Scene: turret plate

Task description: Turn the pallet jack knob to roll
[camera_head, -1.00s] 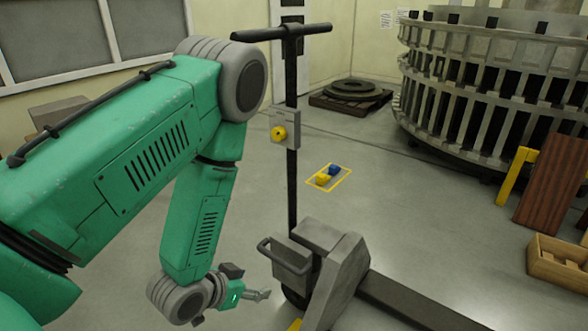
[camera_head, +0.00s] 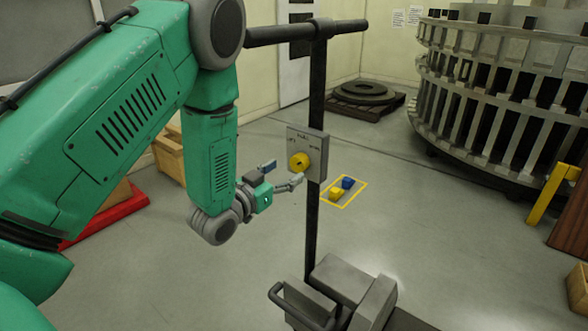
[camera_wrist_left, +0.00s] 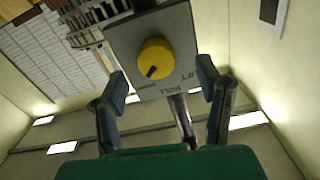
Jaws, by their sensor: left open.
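The yellow knob (camera_head: 299,162) sits on a grey panel (camera_head: 309,137) fixed to the pallet jack's dark upright post (camera_head: 312,225). My left gripper (camera_head: 283,174) is just left of the panel, close to the knob. In the left wrist view, the knob (camera_wrist_left: 156,59) lies ahead, between and beyond the two fingers of the open left gripper (camera_wrist_left: 163,85). The fingers appear apart from the knob. The panel (camera_wrist_left: 180,22) carries the words LIFT and ROLL, and a dark mark shows at the knob's edge nearest the gripper. My right gripper is not in view.
The pallet jack's crossbar handle (camera_head: 305,31) runs across the top of the post. Yellow and blue pieces lie in a yellow floor outline (camera_head: 352,201) at right. A large slatted ring structure (camera_head: 500,90) stands at the back right. A wooden box (camera_head: 170,152) is behind my arm.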

